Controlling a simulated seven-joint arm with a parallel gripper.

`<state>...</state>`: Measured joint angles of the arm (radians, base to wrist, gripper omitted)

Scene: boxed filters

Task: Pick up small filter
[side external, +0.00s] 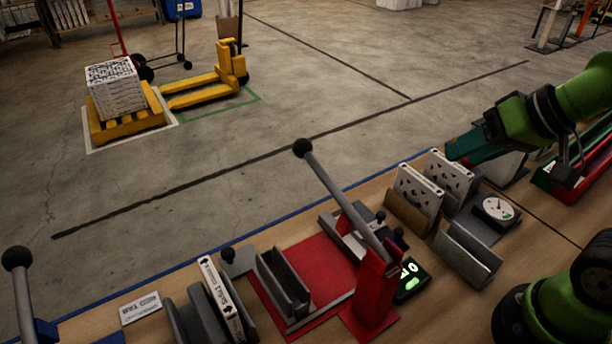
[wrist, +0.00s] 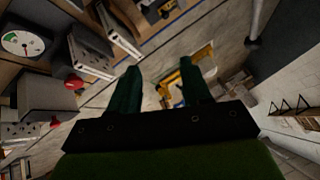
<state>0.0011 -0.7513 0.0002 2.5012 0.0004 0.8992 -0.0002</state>
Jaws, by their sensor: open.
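Two white boxed filters with dark printed marks stand side by side in a holder right of centre: the nearer filter (side external: 416,190) and the farther filter (side external: 452,171). They also show at upper left in the wrist view, as one filter (wrist: 90,52) and another filter (wrist: 120,28). A slim white box with lettering (side external: 221,298) stands in a grey holder at the front left. I cannot tell which is the small filter. My gripper (side external: 455,150) is open and empty, above and just behind the farther filter. In the wrist view my gripper (wrist: 160,70) shows its two green fingers apart.
A round gauge (side external: 498,208) sits right of the filters. A red press (side external: 372,290) with a long lever (side external: 335,190) stands mid-bench. A grey channel (side external: 467,252) is in front of the filters. A red-edged tray (side external: 562,180) lies far right.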

